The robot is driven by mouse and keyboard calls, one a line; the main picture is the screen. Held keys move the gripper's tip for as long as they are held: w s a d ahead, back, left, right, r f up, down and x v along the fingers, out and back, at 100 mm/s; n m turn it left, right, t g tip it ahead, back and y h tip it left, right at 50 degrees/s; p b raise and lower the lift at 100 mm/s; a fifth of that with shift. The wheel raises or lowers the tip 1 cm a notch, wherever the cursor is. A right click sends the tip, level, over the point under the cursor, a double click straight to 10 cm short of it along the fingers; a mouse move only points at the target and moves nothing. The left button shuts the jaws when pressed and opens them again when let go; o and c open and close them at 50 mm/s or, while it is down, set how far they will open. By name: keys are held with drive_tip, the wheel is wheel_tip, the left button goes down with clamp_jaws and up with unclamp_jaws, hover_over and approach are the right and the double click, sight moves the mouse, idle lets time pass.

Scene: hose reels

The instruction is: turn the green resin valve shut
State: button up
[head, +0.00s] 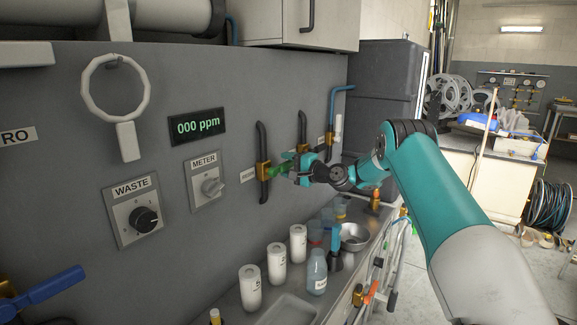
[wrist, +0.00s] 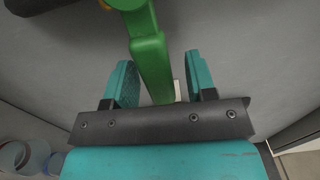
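The green valve handle (head: 281,169) sticks out from a brass valve body (head: 263,171) on a dark vertical pipe on the grey wall panel. My gripper (head: 298,164) is at the handle, in front of the panel. In the wrist view, the green handle (wrist: 150,60) runs down between my two teal fingers. My gripper (wrist: 158,72) is open around it, with a clear gap on the right and little or none on the left. Whether the left finger touches the handle I cannot tell.
A second pipe (head: 302,130) and a blue-handled valve (head: 332,110) are right of the green one. WASTE (head: 146,218) and METER (head: 212,187) knobs are to its left. White bottles (head: 250,288) and a metal bowl (head: 354,238) stand on the counter below.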

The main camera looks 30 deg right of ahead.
drive_tip(key=b+v, duration=0.5)
drive_tip(key=v, duration=1.2)
drive_tip(key=shift+s, duration=0.15)
drive_tip(key=s+a+r+n+g+y, duration=0.1)
drive_tip(key=s+a+n+g, duration=0.2)
drive_tip(key=a, duration=0.6)
drive_tip(key=s+a+r+n+g, duration=0.15)
drive_tip(key=a+n+g, duration=0.25)
drive_tip(key=a, duration=0.6)
drive_tip(key=s+a+n+g+y, duration=0.1)
drive_tip(key=s+a+n+g, duration=0.25)
drive_tip(key=a, duration=0.55)
drive_tip(key=s+a+n+g+h, duration=0.1)
drive_tip(key=s+a+n+g, duration=0.3)
drive_tip(key=s+a, duration=0.5)
drive_tip(key=s+f+n+g+h, duration=0.2)
drive_tip(key=s+n+h, duration=0.2)
drive_tip(key=s, duration=1.3)
drive_tip(key=shift+d+f+n, duration=0.15)
drive_tip(key=shift+d+n, duration=0.25)
drive_tip(key=shift+n, duration=0.65)
